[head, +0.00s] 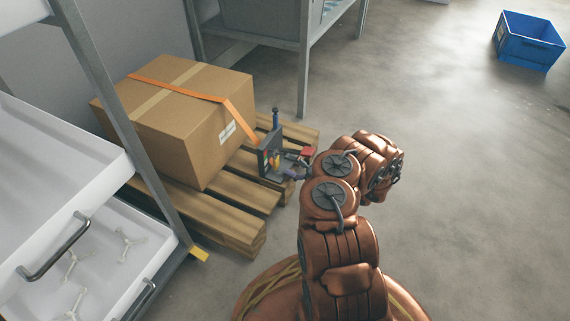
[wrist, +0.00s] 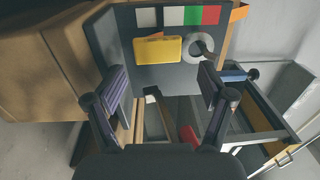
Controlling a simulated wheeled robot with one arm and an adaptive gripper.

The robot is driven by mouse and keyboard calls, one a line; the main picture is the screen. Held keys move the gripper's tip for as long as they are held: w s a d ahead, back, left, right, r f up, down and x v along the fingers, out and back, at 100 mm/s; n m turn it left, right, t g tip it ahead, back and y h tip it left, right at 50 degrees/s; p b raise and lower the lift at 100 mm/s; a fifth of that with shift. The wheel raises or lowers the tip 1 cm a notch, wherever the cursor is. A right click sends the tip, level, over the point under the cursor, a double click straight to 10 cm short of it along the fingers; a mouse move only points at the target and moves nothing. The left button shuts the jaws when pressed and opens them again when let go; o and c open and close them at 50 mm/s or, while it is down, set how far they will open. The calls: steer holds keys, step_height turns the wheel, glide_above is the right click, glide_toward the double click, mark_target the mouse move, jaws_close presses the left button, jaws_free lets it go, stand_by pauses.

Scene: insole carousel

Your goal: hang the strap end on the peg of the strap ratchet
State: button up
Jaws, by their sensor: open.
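An orange strap (head: 215,98) runs over a cardboard box (head: 170,145) and down to a dark grey upright plate (head: 263,160), apparently part of the strap ratchet. In the wrist view this plate (wrist: 120,40) carries a yellow block (wrist: 157,50), a grey ring (wrist: 197,50) and white, green and red squares. A piece of orange strap (wrist: 238,13) shows at its upper right. I cannot make out the strap end or the peg for certain. My gripper (wrist: 162,85) is open before the plate, with nothing between its fingers. In the head view my gripper (head: 292,168) is small and partly hidden.
The box stands on a wooden pallet (head: 235,222). A blue post (head: 275,118) rises behind the plate. A rack with white trays (head: 70,140) is close on the left, and a grey metal frame (head: 303,65) stands behind.

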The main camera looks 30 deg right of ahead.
steer(key=v, duration=1)
steer(key=shift+r, duration=0.2)
